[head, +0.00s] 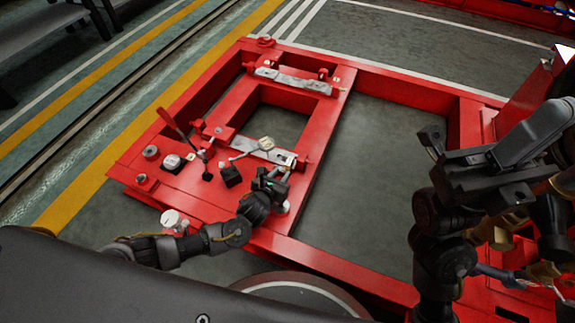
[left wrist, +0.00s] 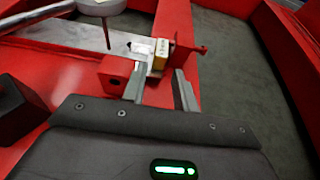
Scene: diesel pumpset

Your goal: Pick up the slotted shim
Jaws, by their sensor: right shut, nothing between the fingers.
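Grey metal plates lie on the red frame, a far one (head: 292,81) and a near one (head: 262,150). In the left wrist view, the near plate (left wrist: 118,40) has a small brass-yellow piece (left wrist: 160,54) and a white-marked piece (left wrist: 140,47) at its end. I cannot tell for sure which piece is the slotted shim. My left gripper (head: 277,177) is just in front of that plate end. In the left wrist view its fingers (left wrist: 159,88) are apart and empty, pointing toward the brass piece, short of it. My right gripper (head: 470,158) is shut and empty, raised at the right.
The red frame (head: 330,150) has a wide opening with bare floor to the right.

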